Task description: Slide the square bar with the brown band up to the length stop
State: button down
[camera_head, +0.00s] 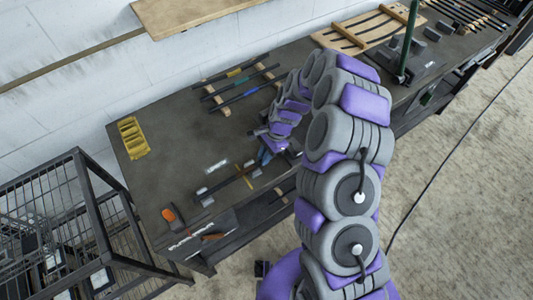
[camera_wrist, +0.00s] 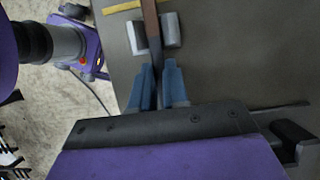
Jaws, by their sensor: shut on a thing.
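My gripper (camera_wrist: 158,88) has blue fingers closed on the dark square bar (camera_wrist: 154,50) in the wrist view. The bar's brown band (camera_wrist: 150,17) shows farther along, past the fingertips. Two light grey blocks (camera_wrist: 172,30) stand on either side of the bar. In the head view my gripper (camera_head: 266,156) is over the bench, at the right end of the bar (camera_head: 222,184), which runs down and left across a thin yellow strip (camera_head: 243,177). A small grey block (camera_head: 205,199) is near the bar's left end; I cannot tell whether it is the length stop.
A rack (camera_head: 238,84) with several bars lies at the back of the bench (camera_head: 175,85). A yellow tray (camera_head: 133,137) stands at the left. A wire cage (camera_head: 70,220) stands left of the bench.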

jog(key=shift+s+a, duration=0.1)
jog(key=shift+a, duration=0.05)
jog(key=shift+s+a, duration=0.25)
jog(key=shift+a, duration=0.15)
jog(key=c, duration=1.1)
grip_release()
jog(key=shift+s, duration=0.1)
jog(key=shift+o, duration=0.2)
jog(key=shift+d+r, duration=0.1)
jog(key=shift+r, duration=0.05)
jog(key=p+v, duration=0.2)
jog(key=v, duration=1.5)
